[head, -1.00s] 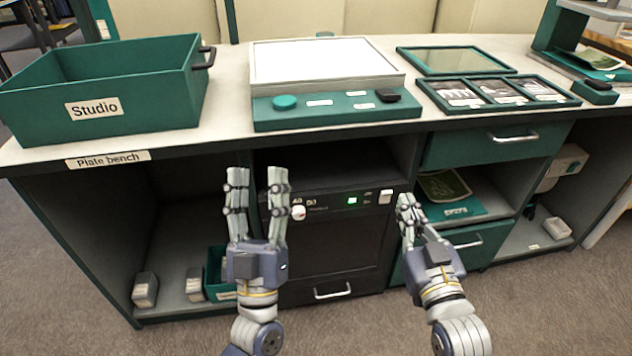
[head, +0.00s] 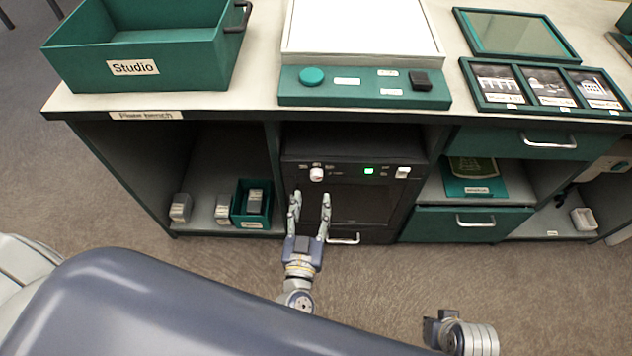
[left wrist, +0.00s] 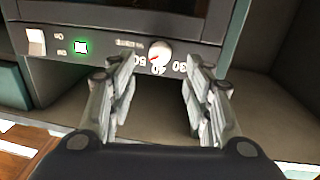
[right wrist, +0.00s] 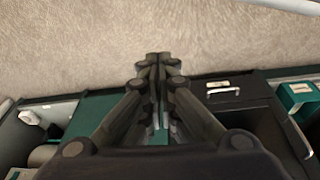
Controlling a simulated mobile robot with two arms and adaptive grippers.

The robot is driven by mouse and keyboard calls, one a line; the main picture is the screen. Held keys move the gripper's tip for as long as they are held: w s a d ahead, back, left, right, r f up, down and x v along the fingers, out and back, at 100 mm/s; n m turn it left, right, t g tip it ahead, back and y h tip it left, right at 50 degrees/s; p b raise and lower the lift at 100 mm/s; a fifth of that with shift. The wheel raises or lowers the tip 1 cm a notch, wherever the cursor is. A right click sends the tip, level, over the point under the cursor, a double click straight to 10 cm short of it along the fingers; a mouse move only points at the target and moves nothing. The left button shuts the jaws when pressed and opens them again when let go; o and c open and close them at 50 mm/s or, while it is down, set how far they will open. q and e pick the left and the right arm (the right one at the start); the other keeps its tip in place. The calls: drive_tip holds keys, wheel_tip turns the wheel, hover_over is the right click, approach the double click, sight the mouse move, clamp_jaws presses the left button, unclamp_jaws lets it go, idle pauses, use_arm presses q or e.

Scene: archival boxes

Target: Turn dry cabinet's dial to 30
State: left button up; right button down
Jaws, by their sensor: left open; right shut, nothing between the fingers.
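The black dry cabinet (head: 375,205) sits in the bench's middle bay. Its white dial (head: 317,174) is at the upper left of its front panel, and a green display is lit to the right. In the left wrist view, the dial (left wrist: 160,52) has a red mark, with upside-down numbers around it, 30 on the right and 50 on the left. I cannot tell the exact setting. My left gripper (head: 311,204) is open and empty; its fingers point at the panel, spread either side of the dial, apparently not touching it. My right gripper (right wrist: 160,62) is shut and empty, over the floor.
A white switch (head: 403,172) is on the panel's right, and a handle (head: 343,239) lies low on the cabinet. The bench top above carries a green Studio box (head: 80,70), a light panel with a green knob (head: 312,76) and framed plates. The floor in front is clear.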

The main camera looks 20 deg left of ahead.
sight(316, 178)
use_arm(q)
drive_tip(key=w, duration=0.4)
drive_tip(key=w+a, duration=0.1)
drive_tip(key=w, duration=0.1)
drive_tip(key=shift+w+b, duration=0.1)
drive_tip(key=shift+b, duration=0.25)
use_arm(e)
wheel_tip(316, 178, up, 3)
drive_tip(key=shift+r, duration=0.15)
use_arm(q)
drive_tip(key=shift+c, duration=0.6)
drive_tip(key=c, duration=1)
